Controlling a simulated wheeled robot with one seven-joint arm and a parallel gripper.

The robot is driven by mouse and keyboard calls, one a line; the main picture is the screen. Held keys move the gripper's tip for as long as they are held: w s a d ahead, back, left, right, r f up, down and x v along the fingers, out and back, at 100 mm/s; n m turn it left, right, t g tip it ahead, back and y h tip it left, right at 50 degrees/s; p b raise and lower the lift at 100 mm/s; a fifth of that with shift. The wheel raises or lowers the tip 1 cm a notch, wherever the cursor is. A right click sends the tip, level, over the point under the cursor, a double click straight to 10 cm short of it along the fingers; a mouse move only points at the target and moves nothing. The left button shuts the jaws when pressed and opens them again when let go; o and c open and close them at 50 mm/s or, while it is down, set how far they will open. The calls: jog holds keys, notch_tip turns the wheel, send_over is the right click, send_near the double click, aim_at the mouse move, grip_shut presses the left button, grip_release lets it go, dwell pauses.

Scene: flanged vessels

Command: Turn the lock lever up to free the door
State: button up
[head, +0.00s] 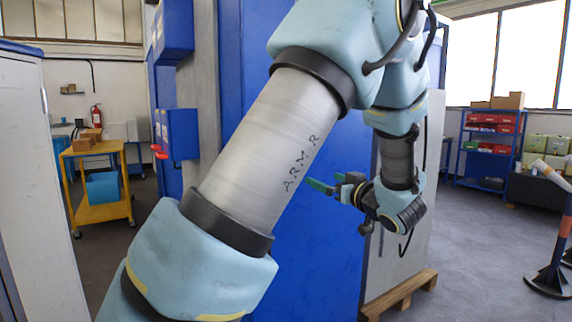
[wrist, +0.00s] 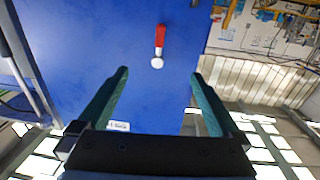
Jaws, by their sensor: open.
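The lock lever (wrist: 160,36) shows in the wrist view as a short red handle with a round pale end, on a blue panel (wrist: 90,40). The red part points toward the top of that picture, which appears upside down, with windows at the bottom. My gripper (wrist: 160,73) has its two green fingers wide apart, with nothing between them. The lever lies beyond the fingertips, roughly centred between them, apart from both. In the head view my gripper (head: 326,187) is in front of the large blue panel (head: 310,255). I cannot make out the lever there; my arm covers much of the panel.
Blue boxes (head: 175,30) jut out at the left, one with a red part. A yellow cart (head: 100,190) stands further left. A wooden pallet (head: 400,295) lies at the panel's foot. An orange-banded post (head: 552,255) stands at the right. The floor between is clear.

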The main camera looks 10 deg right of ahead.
jog(key=x, duration=0.5)
jog(key=shift+w+b, duration=0.3)
jog(key=shift+b, duration=0.05)
jog(key=shift+s, duration=0.1)
